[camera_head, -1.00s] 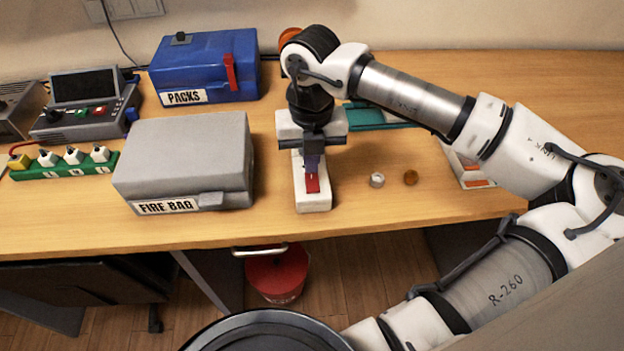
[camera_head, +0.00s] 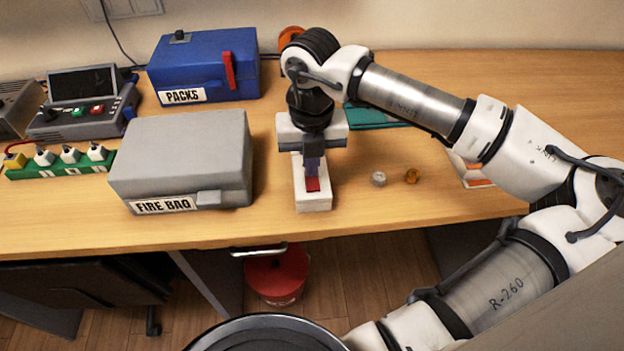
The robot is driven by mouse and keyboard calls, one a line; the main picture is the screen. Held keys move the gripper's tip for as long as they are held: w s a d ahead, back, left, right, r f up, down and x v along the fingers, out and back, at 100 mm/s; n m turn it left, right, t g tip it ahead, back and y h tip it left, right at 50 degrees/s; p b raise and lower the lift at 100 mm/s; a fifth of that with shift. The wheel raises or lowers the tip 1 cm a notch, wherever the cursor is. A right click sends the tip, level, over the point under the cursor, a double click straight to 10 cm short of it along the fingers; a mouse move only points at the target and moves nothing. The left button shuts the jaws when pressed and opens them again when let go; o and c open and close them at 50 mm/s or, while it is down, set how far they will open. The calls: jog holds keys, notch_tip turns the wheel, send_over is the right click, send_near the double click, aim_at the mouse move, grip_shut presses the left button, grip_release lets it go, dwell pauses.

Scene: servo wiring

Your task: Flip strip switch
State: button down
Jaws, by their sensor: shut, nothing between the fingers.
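The white power strip (camera_head: 314,202) lies on the table in the middle, its long side pointing away from me. Its red switch (camera_head: 312,184) shows near the front end. My gripper (camera_head: 312,172) points down over the strip, its fingers shut and empty. The fingertips are at the far part of the red switch and cover some of it. I cannot tell whether they touch it or hang just above it. The gripper body hides the far part of the strip.
A grey box marked FIRE BAG (camera_head: 182,160) stands close on the left, a blue PACKS box (camera_head: 205,65) behind it. A green strip with plugs (camera_head: 60,170) is far left.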

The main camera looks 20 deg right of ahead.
jog(key=shift+f, duration=0.3)
jog(key=shift+r, duration=0.15)
jog(key=shift+r+p, duration=1.2)
jog(key=shift+r, duration=2.25)
